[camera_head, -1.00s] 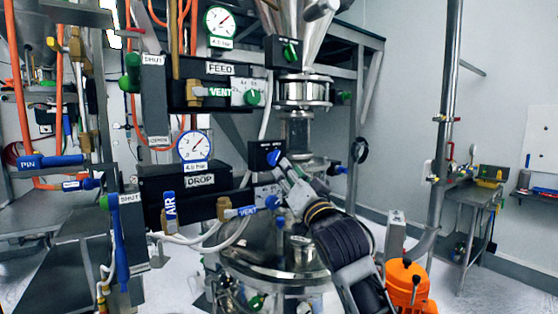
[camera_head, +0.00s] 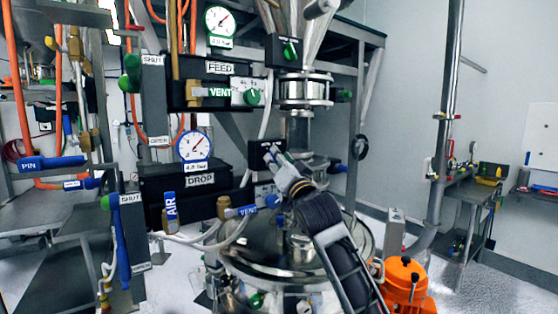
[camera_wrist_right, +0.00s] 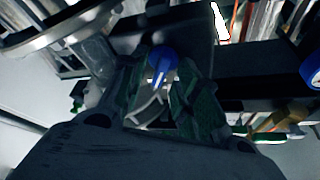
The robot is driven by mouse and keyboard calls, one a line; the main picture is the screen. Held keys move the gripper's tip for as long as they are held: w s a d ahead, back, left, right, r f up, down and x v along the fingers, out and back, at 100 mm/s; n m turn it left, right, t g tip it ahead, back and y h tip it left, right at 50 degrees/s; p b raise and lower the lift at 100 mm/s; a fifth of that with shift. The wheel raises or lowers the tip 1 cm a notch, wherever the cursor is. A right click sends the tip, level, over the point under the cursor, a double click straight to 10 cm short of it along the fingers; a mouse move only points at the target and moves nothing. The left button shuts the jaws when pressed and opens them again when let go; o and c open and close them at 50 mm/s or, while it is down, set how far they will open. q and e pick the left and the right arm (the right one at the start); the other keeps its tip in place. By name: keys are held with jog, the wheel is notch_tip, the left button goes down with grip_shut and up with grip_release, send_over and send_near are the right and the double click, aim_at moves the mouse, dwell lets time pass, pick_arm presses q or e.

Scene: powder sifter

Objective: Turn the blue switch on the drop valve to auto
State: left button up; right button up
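The drop valve assembly, labelled DROP (camera_head: 200,180), has a small black switch box (camera_head: 258,150) at its right end. My right gripper (camera_head: 278,158) is at the front of this box and mostly covers its blue switch in the head view. In the right wrist view a blue knob (camera_wrist_right: 161,62) sits between the tips of my right gripper (camera_wrist_right: 163,78). The fingers are parted on either side of it, and I cannot tell whether they touch it. My left gripper is not in view.
A blue VENT handle (camera_head: 243,211) and a blue AIR handle (camera_head: 170,207) are below left. A steel vessel lid (camera_head: 255,262) lies under my right arm. An orange device (camera_head: 404,285) stands at right.

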jog(key=c, duration=0.6)
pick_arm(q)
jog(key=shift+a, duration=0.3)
pick_arm(e)
jog(key=shift+s+d+r, duration=0.1)
grip_shut()
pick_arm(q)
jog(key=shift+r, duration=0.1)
